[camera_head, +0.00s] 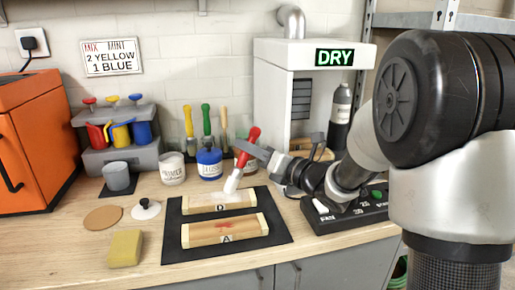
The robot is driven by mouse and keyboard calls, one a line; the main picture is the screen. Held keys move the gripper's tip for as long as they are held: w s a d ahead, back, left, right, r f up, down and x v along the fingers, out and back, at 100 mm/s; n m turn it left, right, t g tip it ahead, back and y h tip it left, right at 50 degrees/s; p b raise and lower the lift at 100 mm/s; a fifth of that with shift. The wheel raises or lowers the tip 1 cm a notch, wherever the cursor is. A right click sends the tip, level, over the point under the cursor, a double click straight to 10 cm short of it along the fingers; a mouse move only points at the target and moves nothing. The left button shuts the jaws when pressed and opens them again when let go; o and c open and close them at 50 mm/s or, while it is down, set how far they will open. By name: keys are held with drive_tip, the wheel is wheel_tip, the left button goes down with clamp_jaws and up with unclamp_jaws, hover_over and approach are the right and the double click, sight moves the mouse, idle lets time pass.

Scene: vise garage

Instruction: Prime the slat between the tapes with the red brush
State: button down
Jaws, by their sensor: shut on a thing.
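My gripper (254,152) is shut on the red brush (249,143), which is tilted with its handle up and right. Its pale bristle end (232,182) points down at the far edge of slat D (245,200); I cannot tell if it touches. Slat D looks whitish along its top between tan end strips. Slat A (205,236) lies in front, bare brown wood with a red mark and tan tape at its ends. Both lie on a black mat (172,240). A white primer jar (172,168) stands behind and left of the mat.
A blue jar (209,163) stands behind the mat. Upright brushes (206,120) stand farther back. The DRY cabinet (275,85) and a black control panel (340,219) are at right. A sponge (125,248), cork disc (103,217), white lid (146,209) and grey cup (117,177) sit left.

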drive_tip(key=shift+s+a, duration=1.15)
drive_tip(key=shift+a, duration=4.15)
drive_tip(key=w+d, duration=0.4)
drive_tip(key=d, duration=1.2)
drive_tip(key=shift+f, duration=0.2)
drive_tip(key=shift+w, duration=0.1)
drive_tip(key=shift+s+a+r, duration=0.1)
drive_tip(key=shift+s+a, duration=0.05)
drive_tip(key=shift+a, duration=0.5)
drive_tip(key=shift+s+a+r, duration=0.1)
drive_tip(key=shift+a+r, duration=0.05)
drive_tip(key=shift+a, duration=0.45)
drive_tip(key=shift+s+a+r, duration=0.1)
drive_tip(key=shift+s+a, duration=0.05)
drive_tip(key=shift+a, duration=0.5)
drive_tip(key=s+a, duration=0.2)
drive_tip(key=a, duration=1)
drive_tip(key=shift+s+a+f, duration=0.15)
drive_tip(key=shift+s+f, duration=0.2)
drive_tip(key=shift+f, duration=0.05)
